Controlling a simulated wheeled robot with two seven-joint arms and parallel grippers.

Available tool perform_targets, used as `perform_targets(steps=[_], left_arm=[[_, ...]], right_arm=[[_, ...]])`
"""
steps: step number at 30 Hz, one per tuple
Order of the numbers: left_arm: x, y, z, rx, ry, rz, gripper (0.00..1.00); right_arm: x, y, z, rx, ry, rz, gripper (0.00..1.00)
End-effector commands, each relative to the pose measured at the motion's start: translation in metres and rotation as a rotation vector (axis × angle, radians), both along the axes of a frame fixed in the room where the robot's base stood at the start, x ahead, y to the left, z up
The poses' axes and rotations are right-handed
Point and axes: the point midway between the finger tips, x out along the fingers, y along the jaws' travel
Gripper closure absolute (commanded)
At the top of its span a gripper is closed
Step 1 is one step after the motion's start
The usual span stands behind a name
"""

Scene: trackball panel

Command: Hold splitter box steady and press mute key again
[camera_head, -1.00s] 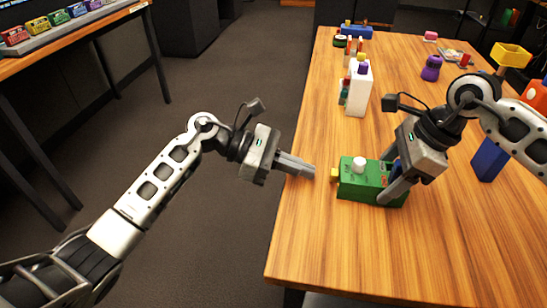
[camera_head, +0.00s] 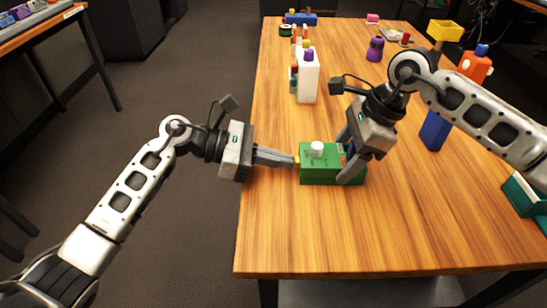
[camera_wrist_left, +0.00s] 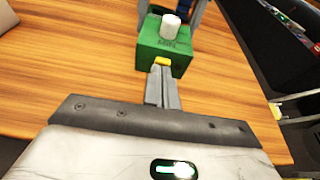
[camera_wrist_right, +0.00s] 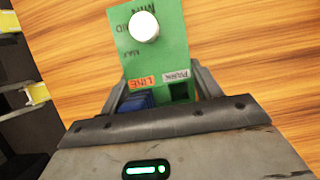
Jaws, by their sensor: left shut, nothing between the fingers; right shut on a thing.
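The green splitter box (camera_head: 322,177) stands on the wooden table, with a white knob (camera_head: 317,148) on top. A small yellow key (camera_head: 297,160) juts from its left side. My left gripper (camera_head: 291,161) is shut and empty, its tips at the yellow key and seemingly touching it. In the left wrist view the tips are right at the key (camera_wrist_left: 162,61). My right gripper (camera_head: 349,156) is shut on the right part of the box. The right wrist view shows labels LINE and PARK on the box (camera_wrist_right: 155,58), a blue piece (camera_wrist_right: 136,101) below LINE and a dark opening below PARK.
A white bottle (camera_head: 308,80) and smaller items stand behind the box. A blue block (camera_head: 435,131) and an orange bottle (camera_head: 474,66) stand to the right. The table's left edge (camera_head: 240,225) lies under my left gripper. The front of the table is clear.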

Motion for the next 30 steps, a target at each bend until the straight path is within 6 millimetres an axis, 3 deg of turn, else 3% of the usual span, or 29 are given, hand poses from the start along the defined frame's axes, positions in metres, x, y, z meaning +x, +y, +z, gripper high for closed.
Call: perform_targets(steps=[5,10,18,30], left_arm=[[-0.003,-0.004,0.001,-0.007,0.001,-0.010,1.00],[-0.003,0.011,0.001,-0.008,0.003,-0.009,1.00],[-0.001,0.065,0.002,0.000,0.000,-0.005,1.00],[0.000,0.142,0.027,0.000,0.000,-0.003,1.00]], right_arm=[[-0.002,0.007,0.001,0.016,-0.001,0.012,0.62],[-0.002,0.008,0.001,0.016,-0.001,0.012,0.62],[-0.001,0.005,0.001,0.011,-0.001,0.007,0.62],[-0.001,0.003,0.001,0.008,-0.001,0.005,0.62]])
